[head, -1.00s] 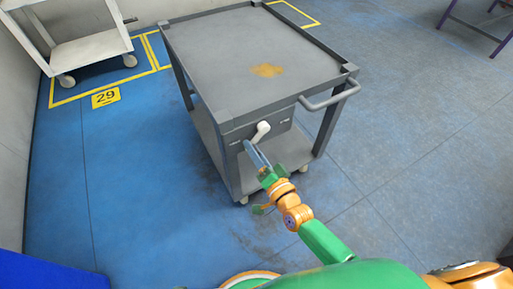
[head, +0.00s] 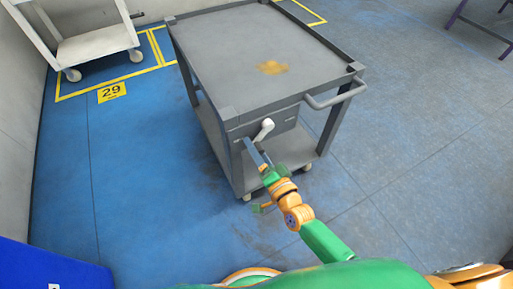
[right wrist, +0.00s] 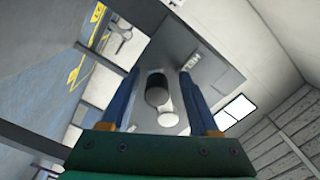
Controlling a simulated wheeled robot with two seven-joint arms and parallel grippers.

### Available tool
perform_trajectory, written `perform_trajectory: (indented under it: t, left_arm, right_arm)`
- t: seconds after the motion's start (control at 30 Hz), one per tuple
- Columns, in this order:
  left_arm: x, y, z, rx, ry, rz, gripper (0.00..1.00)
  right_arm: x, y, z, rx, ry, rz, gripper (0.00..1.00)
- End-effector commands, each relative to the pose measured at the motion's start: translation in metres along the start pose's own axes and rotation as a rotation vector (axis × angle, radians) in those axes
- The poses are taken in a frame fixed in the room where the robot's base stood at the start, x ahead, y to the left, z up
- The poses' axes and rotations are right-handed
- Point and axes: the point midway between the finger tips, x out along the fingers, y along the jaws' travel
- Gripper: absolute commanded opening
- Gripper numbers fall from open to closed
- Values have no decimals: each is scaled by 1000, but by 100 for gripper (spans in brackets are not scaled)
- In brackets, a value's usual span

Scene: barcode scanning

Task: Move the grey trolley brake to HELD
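The grey trolley (head: 222,60) stands in the middle of the head view. Its white brake lever (head: 265,129) is on the front panel, tilted with its knob up and to the right. Small markings on the panel are too small to read there. My right gripper (head: 251,148) is just below and in front of the lever. In the right wrist view its two blue fingers (right wrist: 160,76) are apart, and the lever's pale end (right wrist: 167,110) shows in the space between them. Lettering that looks like HELD (right wrist: 190,62) is on the panel beyond. My left gripper is not in view.
The trolley's push handle (head: 335,97) sticks out at its right front corner. A white cart (head: 92,46) stands at the back left, near a yellow 29 floor mark (head: 111,92). A blue object (head: 50,270) is at the lower left. The floor right of the trolley is clear.

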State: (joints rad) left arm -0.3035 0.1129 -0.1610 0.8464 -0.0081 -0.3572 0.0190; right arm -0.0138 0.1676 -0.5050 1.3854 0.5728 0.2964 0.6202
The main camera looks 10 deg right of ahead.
Motion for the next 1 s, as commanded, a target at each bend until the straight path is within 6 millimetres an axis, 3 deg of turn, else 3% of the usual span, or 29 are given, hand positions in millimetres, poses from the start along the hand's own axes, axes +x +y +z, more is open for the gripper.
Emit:
perform_trajectory:
  t: [0.17, 0.4, 0.5, 1.0]
  left_arm:
    - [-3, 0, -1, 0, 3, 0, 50]
    - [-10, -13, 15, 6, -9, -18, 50]
    - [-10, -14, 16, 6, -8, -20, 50]
    - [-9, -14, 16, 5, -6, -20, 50]
  right_arm:
    - [-5, -1, -2, -2, 1, 0, 62]
    - [-55, -2, 0, 0, -3, 2, 62]
    - [-68, -1, 0, 0, -2, 0, 62]
    - [-72, 5, 3, -18, -9, 15, 62]
